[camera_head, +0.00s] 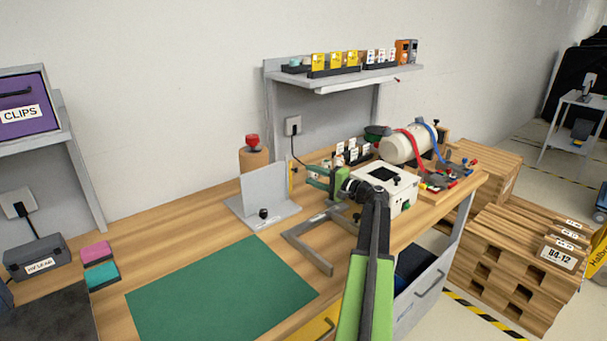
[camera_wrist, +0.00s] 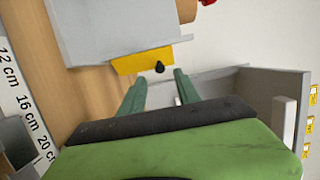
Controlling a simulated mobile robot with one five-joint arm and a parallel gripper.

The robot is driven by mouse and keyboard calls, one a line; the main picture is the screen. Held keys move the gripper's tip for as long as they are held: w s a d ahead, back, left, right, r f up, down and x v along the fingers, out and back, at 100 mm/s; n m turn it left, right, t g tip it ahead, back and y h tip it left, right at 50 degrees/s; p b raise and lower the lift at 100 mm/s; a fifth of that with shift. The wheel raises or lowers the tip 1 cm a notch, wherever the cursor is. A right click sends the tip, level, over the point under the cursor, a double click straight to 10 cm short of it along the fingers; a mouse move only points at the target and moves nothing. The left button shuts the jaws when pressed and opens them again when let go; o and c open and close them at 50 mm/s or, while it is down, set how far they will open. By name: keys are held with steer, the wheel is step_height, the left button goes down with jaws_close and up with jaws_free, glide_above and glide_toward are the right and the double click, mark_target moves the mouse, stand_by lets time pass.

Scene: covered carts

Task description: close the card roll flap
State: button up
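A grey upright panel (camera_head: 264,190) stands on a flat grey base on the bench. A brown roll (camera_head: 254,160) with a red top stands behind it. A yellow strip (camera_head: 292,173) with a dark knob is at the panel's right edge; I cannot tell for certain which part is the flap. In the wrist view the yellow strip (camera_wrist: 145,60) and its black knob (camera_wrist: 159,67) lie just ahead of my gripper (camera_wrist: 156,82). My green fingers are apart with nothing between them, and appear short of the knob. In the head view my gripper (camera_head: 312,178) is right of the panel.
A grey angled frame (camera_head: 308,252) lies in front of my gripper. A white box (camera_head: 388,188) and a strapped white cylinder (camera_head: 400,148) stand at right. A shelf (camera_head: 345,80) is above. The green mat (camera_head: 220,290) at front left is clear.

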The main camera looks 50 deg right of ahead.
steer(key=s+d, duration=0.2)
steer(key=s, duration=1)
steer(key=shift+s, duration=0.3)
steer(key=shift+a, duration=0.1)
